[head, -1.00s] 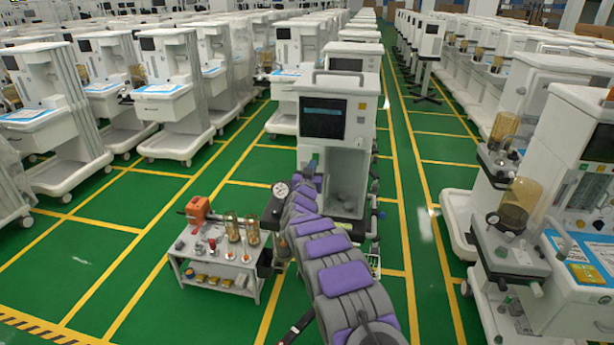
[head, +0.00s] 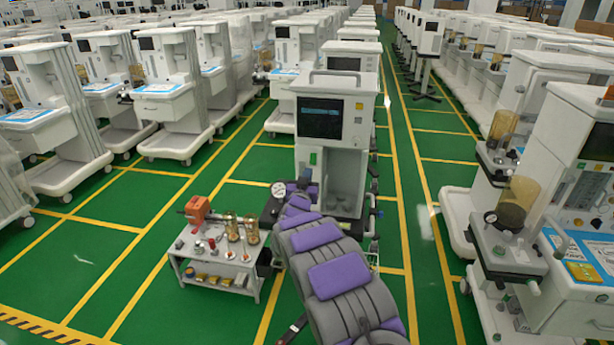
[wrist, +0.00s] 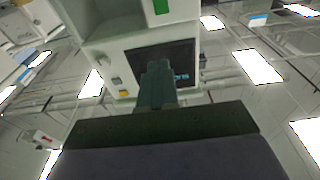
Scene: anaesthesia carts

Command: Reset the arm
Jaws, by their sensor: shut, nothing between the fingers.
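My arm (head: 340,275), grey with purple pads, reaches from the bottom of the head view toward the white anaesthesia cart (head: 336,92) in the middle. In the head view its far end is mostly hidden behind the arm's own links, close to the front of that cart. In the wrist view my gripper (wrist: 158,68) is a narrow dark green shape with its fingers together and nothing held. It overlaps the dark screen (wrist: 180,58) of a white cart in the picture. I cannot tell how far apart they are.
A small grey table (head: 215,262) with an orange device (head: 197,210) and brass cylinders stands just left of my arm. More carts (head: 172,85) line the left and right (head: 570,200). Green floor (head: 425,235) with yellow lines is free between the rows.

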